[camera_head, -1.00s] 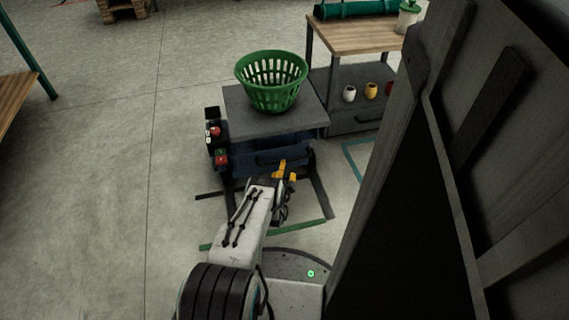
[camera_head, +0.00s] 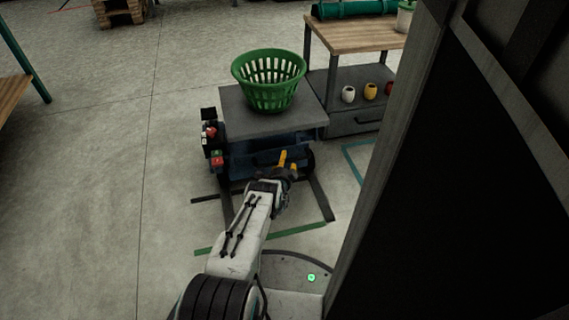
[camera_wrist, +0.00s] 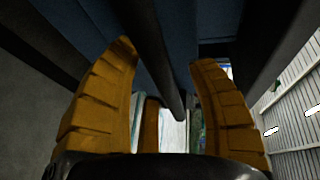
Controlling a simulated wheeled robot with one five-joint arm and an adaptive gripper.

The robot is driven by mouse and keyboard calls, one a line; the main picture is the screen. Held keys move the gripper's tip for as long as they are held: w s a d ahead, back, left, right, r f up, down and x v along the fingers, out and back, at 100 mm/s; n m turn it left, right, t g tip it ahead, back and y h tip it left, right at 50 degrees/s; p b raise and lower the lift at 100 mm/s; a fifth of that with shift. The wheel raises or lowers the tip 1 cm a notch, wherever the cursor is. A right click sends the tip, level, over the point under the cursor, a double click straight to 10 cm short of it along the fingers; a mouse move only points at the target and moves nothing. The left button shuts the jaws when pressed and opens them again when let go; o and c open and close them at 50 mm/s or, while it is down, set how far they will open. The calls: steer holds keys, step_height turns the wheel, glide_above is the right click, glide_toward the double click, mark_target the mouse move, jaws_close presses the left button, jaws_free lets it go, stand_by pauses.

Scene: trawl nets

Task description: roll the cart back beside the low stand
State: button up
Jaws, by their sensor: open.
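The cart (camera_head: 262,122) has a grey top and a blue body, and a green basket (camera_head: 269,82) stands on its top. The low stand (camera_head: 352,92), with a wooden top and a grey lower part, is right behind the cart's right side. My gripper (camera_head: 288,160) is at the cart's near face, by its dark handle. The handle's contact with the fingers cannot be told.
Dark and green floor markings (camera_head: 317,222) lie around the cart's near side. A large dark panel (camera_head: 460,190) fills the right. Several small cups (camera_head: 348,94) sit on the stand's lower level. A wooden bench (camera_head: 12,95) stands at far left. The floor at left is clear.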

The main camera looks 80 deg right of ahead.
jaws_close()
stand_by(0.5)
steer(key=shift+r, duration=0.15)
